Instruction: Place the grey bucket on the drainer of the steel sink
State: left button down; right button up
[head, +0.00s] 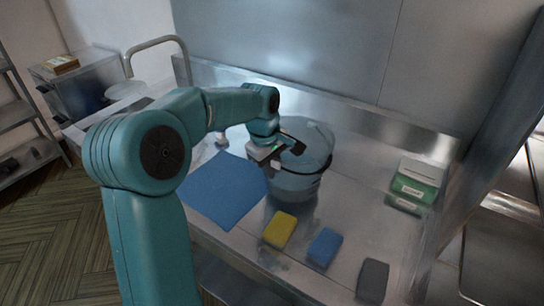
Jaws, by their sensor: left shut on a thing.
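The grey bucket (296,184) is upright, with a dark handle, over the steel top (345,208) in the middle of the head view. My left gripper (284,153) is at the near left of its rim and shut on it. The fingertips are partly hidden against the bucket's dark parts. I cannot tell whether the bucket's base touches the steel. The steel sink's tall curved tap (155,43) shows at the back left; my arm hides much of the area below it. My right gripper is not in view.
A blue cloth (222,190) lies left of the bucket. A yellow sponge (280,229), a blue sponge (325,246) and a grey sponge (372,281) lie along the front. Green-and-white boxes (416,182) are at right. A steel upstand (350,120) runs behind.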

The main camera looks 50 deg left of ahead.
pick_arm(q)
notch_tip(320, 180, down, 2)
jog(key=shift+w+a+f, duration=0.1)
jog(key=shift+w, duration=0.05)
jog(key=shift+f+b, duration=0.3)
jog(key=shift+b, duration=0.05)
jog(key=c, duration=1.1)
grip_release()
jog(key=shift+f, duration=0.1)
jog(key=shift+c, duration=0.2)
